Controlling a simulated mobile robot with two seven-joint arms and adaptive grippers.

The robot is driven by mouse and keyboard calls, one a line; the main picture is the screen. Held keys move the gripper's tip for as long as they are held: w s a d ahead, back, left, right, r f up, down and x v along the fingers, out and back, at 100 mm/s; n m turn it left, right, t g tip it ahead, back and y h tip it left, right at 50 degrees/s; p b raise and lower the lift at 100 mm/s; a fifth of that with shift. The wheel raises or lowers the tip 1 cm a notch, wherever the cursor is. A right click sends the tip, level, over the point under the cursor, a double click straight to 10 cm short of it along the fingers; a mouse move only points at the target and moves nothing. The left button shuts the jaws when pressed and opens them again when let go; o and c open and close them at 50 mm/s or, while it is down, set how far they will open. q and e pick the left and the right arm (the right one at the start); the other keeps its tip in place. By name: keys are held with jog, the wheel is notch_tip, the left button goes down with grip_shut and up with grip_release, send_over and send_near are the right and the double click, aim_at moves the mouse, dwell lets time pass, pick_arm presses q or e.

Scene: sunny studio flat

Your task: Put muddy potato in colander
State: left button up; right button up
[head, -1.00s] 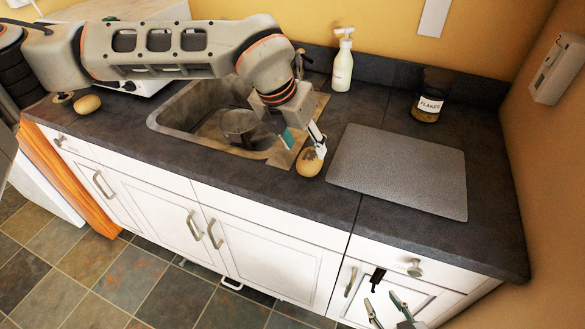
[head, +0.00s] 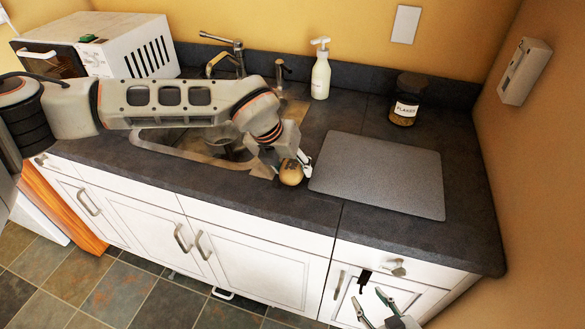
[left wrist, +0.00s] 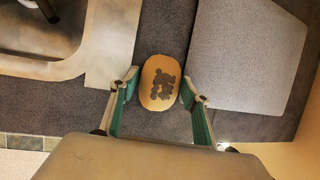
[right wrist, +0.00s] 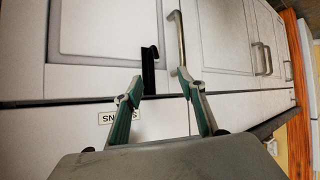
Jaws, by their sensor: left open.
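The muddy potato (head: 291,175), tan with dark mud patches, lies on the dark counter between the sink and the grey board. My left gripper (head: 292,169) is open and low at the potato, which also shows in the left wrist view (left wrist: 160,83). There its fingers stand on either side of the potato, with a small gap at each side. The colander (head: 217,147), a grey metal bowl in the sink, is partly hidden behind my left arm. My right gripper (head: 368,296) is open and empty in front of the cabinet fronts, also seen in the right wrist view (right wrist: 160,90).
The sink (head: 165,148) is left of the potato; the grey board (head: 380,175) is close on its right. A soap bottle (head: 320,75), a faucet (head: 238,60) and a flakes jar (head: 405,100) stand behind. A microwave (head: 130,50) is at back left.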

pick_arm(q)
jog(key=shift+c, duration=0.3)
jog(key=c, duration=0.9)
jog(key=shift+c, duration=0.6)
jog(key=shift+r, duration=0.1)
